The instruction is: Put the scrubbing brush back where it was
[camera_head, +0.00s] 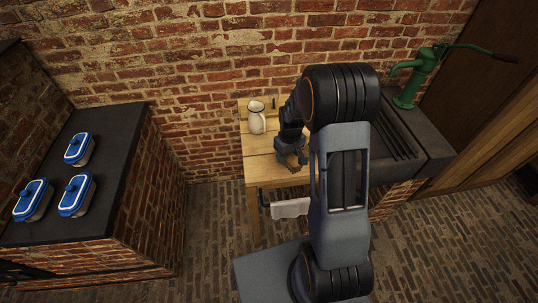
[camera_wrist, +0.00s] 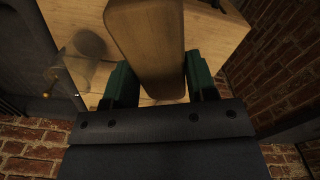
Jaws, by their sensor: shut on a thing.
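The scrubbing brush shows in the wrist view as a long wooden block (camera_wrist: 148,45) between the green fingertips. My gripper (camera_wrist: 160,88) is shut on it. Its bristles cannot be made out. In the head view my gripper (camera_head: 291,157) is over the wooden table (camera_head: 256,167), near its right part. The brush is hard to make out there, being small and partly hidden by the gripper. I cannot tell whether the brush touches the tabletop.
A dark sink (camera_head: 400,140) with a green pump (camera_head: 408,85) is to the right. A white cloth (camera_head: 290,208) hangs in front. Blue-lidded jars (camera_head: 76,194) stand on the left counter (camera_head: 110,150).

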